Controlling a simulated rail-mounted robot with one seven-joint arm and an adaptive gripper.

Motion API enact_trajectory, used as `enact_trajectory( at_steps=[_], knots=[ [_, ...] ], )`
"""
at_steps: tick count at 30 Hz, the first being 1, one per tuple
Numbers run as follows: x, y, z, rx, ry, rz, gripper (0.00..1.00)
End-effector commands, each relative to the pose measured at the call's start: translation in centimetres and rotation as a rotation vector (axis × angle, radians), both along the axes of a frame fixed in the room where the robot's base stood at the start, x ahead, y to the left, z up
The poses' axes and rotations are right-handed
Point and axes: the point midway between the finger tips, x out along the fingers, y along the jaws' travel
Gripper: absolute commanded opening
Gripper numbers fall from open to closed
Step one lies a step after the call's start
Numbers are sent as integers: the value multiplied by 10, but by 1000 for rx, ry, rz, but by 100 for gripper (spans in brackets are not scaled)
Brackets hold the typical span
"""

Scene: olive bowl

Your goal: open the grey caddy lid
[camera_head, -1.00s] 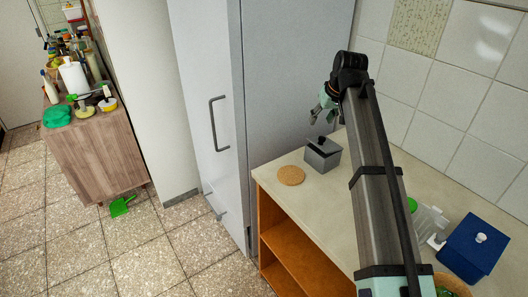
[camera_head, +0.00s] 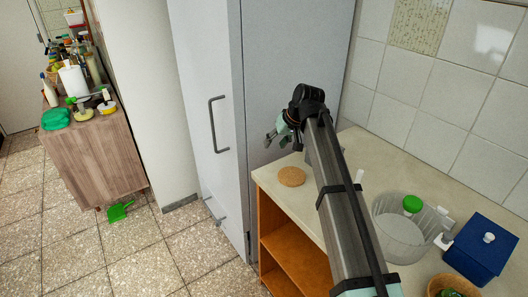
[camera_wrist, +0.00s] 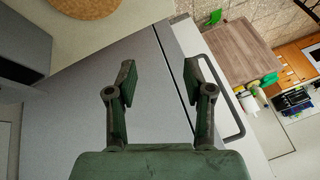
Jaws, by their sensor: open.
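The grey caddy (camera_wrist: 22,48) shows in the wrist view as a dark grey box at the upper left edge, partly cut off. In the head view my arm hides it. I cannot make out the state of its lid. My gripper (camera_head: 277,138) is open and empty in front of the tall grey cabinet, to the left of and above the counter. In the wrist view its two fingers (camera_wrist: 158,82) stand wide apart with nothing between them. It is clear of the caddy, which lies off to the left in that view.
A round cork mat (camera_head: 291,177) lies on the counter (camera_head: 385,160) near its left end. A tall grey cabinet (camera_head: 275,80) with a bar handle (camera_head: 215,125) stands beside the counter. A clear bowl (camera_head: 397,235) and a blue box (camera_head: 478,250) stand at the right.

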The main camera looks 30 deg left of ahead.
Motion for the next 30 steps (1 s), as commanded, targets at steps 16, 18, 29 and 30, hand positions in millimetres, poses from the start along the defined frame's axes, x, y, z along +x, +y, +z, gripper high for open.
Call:
enact_trajectory(
  at_steps=[16,18,29,30],
  knots=[
    [-20,27,-26,38,46,17,52],
    [-20,27,-26,38,46,17,52],
    [-34,40,-17,42,39,41,52],
    [-41,45,-12,46,35,50,52]
  ],
)
